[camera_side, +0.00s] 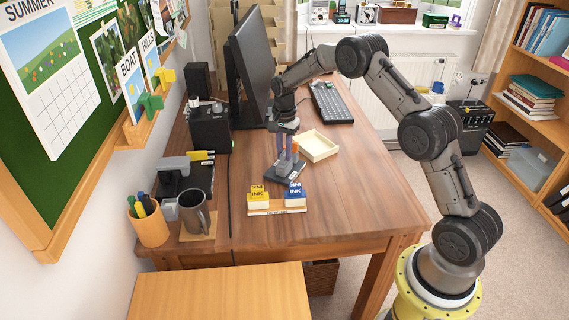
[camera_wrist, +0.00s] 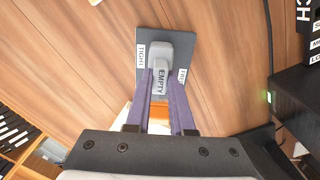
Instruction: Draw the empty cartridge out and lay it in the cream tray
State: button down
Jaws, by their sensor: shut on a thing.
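My gripper (camera_side: 286,164) points down at a dark grey plate (camera_side: 279,178) on the desk. Whether the cartridge is still seated in the plate I cannot tell. The cream tray (camera_side: 331,151) lies empty on the desk, right of and behind the plate.
A yellow ink box (camera_side: 258,197) and a blue ink box (camera_side: 294,196) stand on a small rack in front of the plate. A grey mug (camera_side: 196,216), a pen pot (camera_side: 149,225), the monitor (camera_side: 251,65) and the keyboard (camera_side: 331,103) are around. The desk's right front is clear.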

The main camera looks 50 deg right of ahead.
aim_at(284, 153)
jog(key=shift+r, duration=0.65)
jog(key=shift+r, duration=1.6)
jog(key=shift+s+a+f, duration=0.1)
jog(key=shift+s+f, duration=0.05)
jog(key=shift+s, duration=0.1)
jog(key=s+d+r+m, duration=0.3)
jog(key=s+d, duration=0.1)
jog(key=s, duration=0.2)
jog(key=s+d+r+m, duration=0.3)
jog(key=s+d+r, duration=0.1)
jog(key=s, duration=0.2)
jog(key=shift+w+d+f, duration=1.25)
jog(key=shift+w+f, duration=0.7)
jog(key=shift+f, duration=0.25)
jog(key=shift+w+d+f, duration=1.2)
jog(key=shift+w+f, duration=0.7)
jog(key=shift+f, duration=0.25)
jog(key=shift+w+d+f, duration=1.25)
jog(key=shift+w+f, duration=0.7)
jog(key=shift+f, duration=0.25)
